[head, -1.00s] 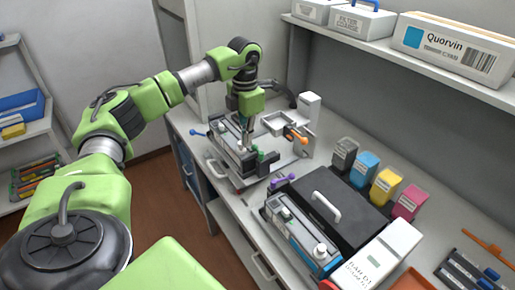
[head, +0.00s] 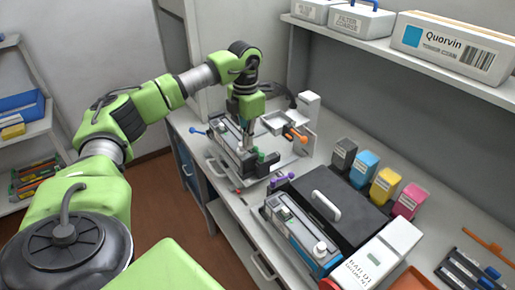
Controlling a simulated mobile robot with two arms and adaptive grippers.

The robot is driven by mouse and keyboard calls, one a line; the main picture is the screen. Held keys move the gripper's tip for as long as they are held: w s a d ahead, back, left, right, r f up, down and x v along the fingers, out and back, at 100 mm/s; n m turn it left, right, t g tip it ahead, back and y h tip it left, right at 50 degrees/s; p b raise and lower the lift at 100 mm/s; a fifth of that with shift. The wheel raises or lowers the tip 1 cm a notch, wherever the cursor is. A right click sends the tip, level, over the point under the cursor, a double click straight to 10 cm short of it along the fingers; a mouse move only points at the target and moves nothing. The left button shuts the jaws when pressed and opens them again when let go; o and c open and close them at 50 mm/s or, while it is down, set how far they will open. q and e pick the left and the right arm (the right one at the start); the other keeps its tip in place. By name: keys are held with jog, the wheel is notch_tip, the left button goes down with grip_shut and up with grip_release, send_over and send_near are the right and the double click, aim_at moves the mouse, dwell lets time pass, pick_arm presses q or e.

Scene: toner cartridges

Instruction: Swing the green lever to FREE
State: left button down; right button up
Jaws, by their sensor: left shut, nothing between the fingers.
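A small green part (head: 261,156), which looks like the green lever, sits at the near right end of a grey cartridge fixture (head: 230,155) on the bench. It is small and partly crowded by dark parts, so its exact angle and any FREE mark cannot be read. My left gripper (head: 247,143) points down over the fixture, shut and empty, just left of and behind the green part. Whether the fingertips touch it cannot be told. My right gripper is not in view.
A blue-knobbed lever (head: 195,130), an orange lever (head: 298,135) and a purple lever (head: 281,178) are nearby. A black-lidded printer (head: 325,205) stands in front to the right. Several toner boxes (head: 364,170) line up behind it. A shelf (head: 400,60) overhangs the bench at the right.

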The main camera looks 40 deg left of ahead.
pick_arm(q)
jog(key=shift+a+f, duration=0.15)
jog(key=r+p, duration=0.2)
jog(key=shift+a+r+p, duration=0.2)
jog(key=shift+r+p, duration=0.1)
jog(key=shift+r, duration=0.1)
notch_tip(320, 180, up, 4)
jog(key=p, duration=0.3)
jog(key=shift+d, duration=0.1)
